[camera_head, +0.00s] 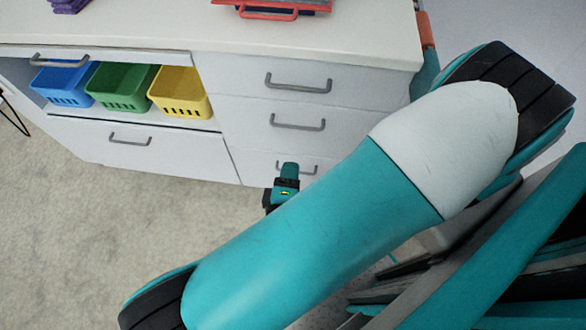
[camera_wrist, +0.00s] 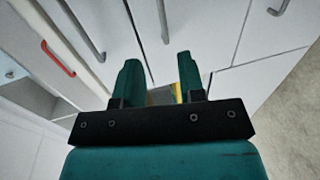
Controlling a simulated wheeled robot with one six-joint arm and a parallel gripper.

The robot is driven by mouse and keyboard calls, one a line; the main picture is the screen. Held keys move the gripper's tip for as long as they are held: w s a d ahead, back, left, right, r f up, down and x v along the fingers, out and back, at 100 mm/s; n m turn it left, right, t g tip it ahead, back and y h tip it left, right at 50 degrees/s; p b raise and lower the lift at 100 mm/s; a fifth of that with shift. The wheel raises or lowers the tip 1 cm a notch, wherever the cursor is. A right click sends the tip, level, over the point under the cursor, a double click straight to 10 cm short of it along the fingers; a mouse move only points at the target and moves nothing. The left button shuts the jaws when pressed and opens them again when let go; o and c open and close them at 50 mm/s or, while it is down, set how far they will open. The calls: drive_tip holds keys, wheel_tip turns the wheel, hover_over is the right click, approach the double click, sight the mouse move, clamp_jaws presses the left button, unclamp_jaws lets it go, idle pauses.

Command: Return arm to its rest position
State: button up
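My teal and black gripper (camera_wrist: 158,66) shows in the wrist view with its two fingers apart and a wide gap between them. A small yellow patch shows between the fingers near the palm; I cannot tell what it is. In the head view a small teal and black end part of my arm (camera_head: 284,187) is low in front of the cabinet's bottom right drawer, its fingers not clear. My teal and white arm (camera_head: 310,240) reaches across the head view from lower left to upper right and hides part of the cabinet and floor.
A white cabinet (camera_head: 205,35) has grey-handled drawers (camera_head: 297,88). Its open shelf holds a blue basket (camera_head: 64,84), a green basket (camera_head: 121,86) and a yellow basket (camera_head: 180,93). A red-handled item (camera_head: 270,11) and a purple item (camera_head: 68,5) lie on top.

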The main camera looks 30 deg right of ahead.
drive_tip(key=shift+a, duration=0.1)
idle(0.4)
drive_tip(key=w+a+r+m+g+y+p, duration=0.1)
drive_tip(key=a+r+m+g+y, duration=0.15)
drive_tip(key=r+g, duration=0.5)
drive_tip(key=a+r+m+g+y+p, duration=0.1)
drive_tip(key=a+r+m+g+y, duration=0.25)
drive_tip(key=r, duration=0.75)
drive_tip(key=s+d+r+n+y, duration=0.1)
drive_tip(key=r+y, duration=0.3)
drive_tip(key=r, duration=0.6)
drive_tip(key=s+d+r+n+y, duration=0.2)
drive_tip(key=r+y, duration=0.2)
drive_tip(key=r, duration=0.7)
drive_tip(key=shift+s+n+y+p, duration=0.25)
drive_tip(key=shift+n+y+p, duration=0.05)
drive_tip(key=shift+y+p, duration=0.1)
drive_tip(key=shift+r, duration=0.1)
